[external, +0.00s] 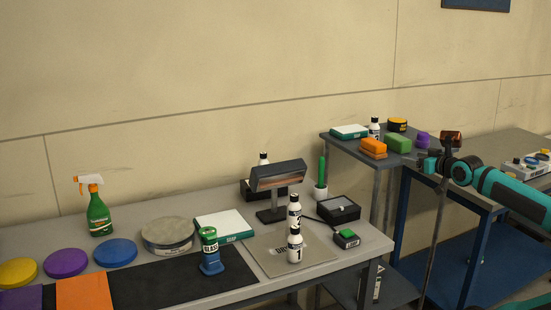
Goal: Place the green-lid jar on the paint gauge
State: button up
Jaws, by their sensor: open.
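A small container with a green top and a white label reading GLASS (209,247) stands upright on a dark mat, with a blue lower part; it is the closest match to the green-lid jar. A small dark device with a green top (346,238) lies near the right end of the long bench and may be the paint gauge; I cannot tell for sure. My gripper (425,165) is at the right, in front of the small raised table, far from both. It is open and seems empty; its fingers are small and partly hidden.
White bottles numbered 1 (295,247) and 2 (294,208) stand left of the device. A lamp-like stand (277,178), black box (338,209) and green cylinder (321,172) are behind. A spray bottle (99,212) and coloured discs are left.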

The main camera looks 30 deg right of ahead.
jog(key=shift+m+t+h, duration=0.6)
jog(key=shift+h, duration=0.2)
jog(key=s+d+f, duration=0.1)
jog(key=s, duration=0.1)
jog(key=s+d+f, duration=0.1)
jog(key=s+d, duration=0.1)
jog(key=shift+d+f, duration=0.2)
jog(key=shift+d, duration=0.05)
